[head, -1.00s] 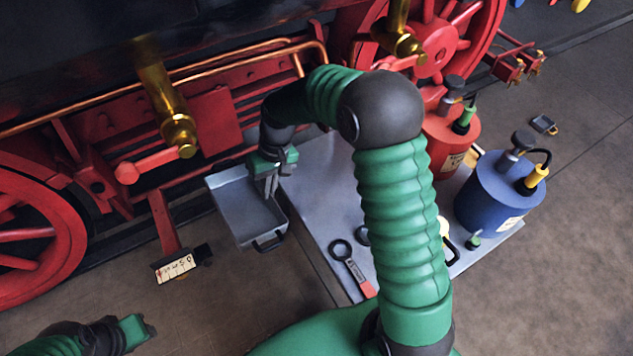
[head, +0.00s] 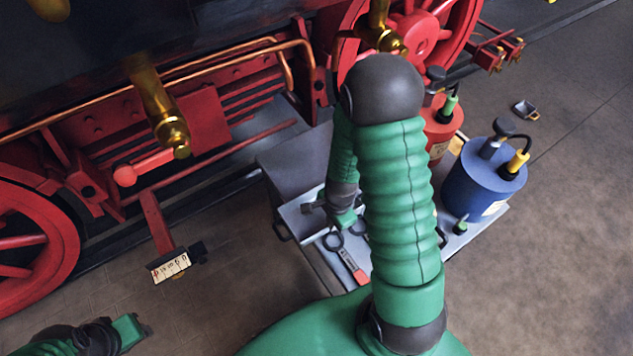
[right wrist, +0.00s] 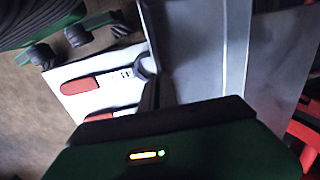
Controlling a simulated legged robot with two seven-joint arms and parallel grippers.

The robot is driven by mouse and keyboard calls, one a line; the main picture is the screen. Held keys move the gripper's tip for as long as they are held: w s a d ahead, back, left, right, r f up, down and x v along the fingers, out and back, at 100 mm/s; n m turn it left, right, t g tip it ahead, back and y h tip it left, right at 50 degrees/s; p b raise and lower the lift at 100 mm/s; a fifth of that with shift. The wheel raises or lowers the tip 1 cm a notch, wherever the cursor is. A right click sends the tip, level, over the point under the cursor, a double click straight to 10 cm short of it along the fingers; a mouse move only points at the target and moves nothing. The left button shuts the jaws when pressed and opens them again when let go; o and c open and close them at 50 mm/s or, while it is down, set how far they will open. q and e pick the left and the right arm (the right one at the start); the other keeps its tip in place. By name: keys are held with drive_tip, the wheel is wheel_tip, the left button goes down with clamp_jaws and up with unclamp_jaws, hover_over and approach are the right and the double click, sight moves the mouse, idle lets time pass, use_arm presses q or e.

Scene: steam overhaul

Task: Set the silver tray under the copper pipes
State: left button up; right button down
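The silver tray (head: 303,222) is a shallow grey metal tray with a dark handle, over the near-left part of the grey cart top in the head view. The right wrist view also shows its grey surface (right wrist: 205,55). My right gripper (head: 318,205) is at the tray's edge and appears shut on it; my own arm hides part of the grip. The copper pipes (head: 288,47) run along the red locomotive frame, to the upper left of the tray. My left gripper (head: 135,328) is at the lower left, away from everything; its fingers are unclear.
The cart top (head: 290,160) carries a red canister (head: 440,135), a blue canister (head: 482,185) and a red-handled wrench (head: 350,265). A brass cylinder (head: 158,105) juts out near the pipes. A scale plate (head: 170,266) stands low at left.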

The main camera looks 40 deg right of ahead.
drive_tip(key=w+d, duration=0.2)
drive_tip(key=w, duration=0.2)
drive_tip(key=w+d+f+b, duration=0.1)
drive_tip(key=w+d, duration=0.2)
drive_tip(key=w, duration=0.1)
drive_tip(key=w+d+b, duration=0.1)
drive_tip(key=w+d, duration=0.2)
drive_tip(key=w, duration=0.2)
drive_tip(key=shift+d+f, duration=0.15)
drive_tip(key=shift+f, duration=0.25)
wheel_tip(320, 180, down, 3)
drive_tip(key=shift+f+b, duration=0.15)
drive_tip(key=shift+b, duration=0.8)
drive_tip(key=c, duration=1.6)
unclamp_jaws()
drive_tip(key=shift+c, duration=0.2)
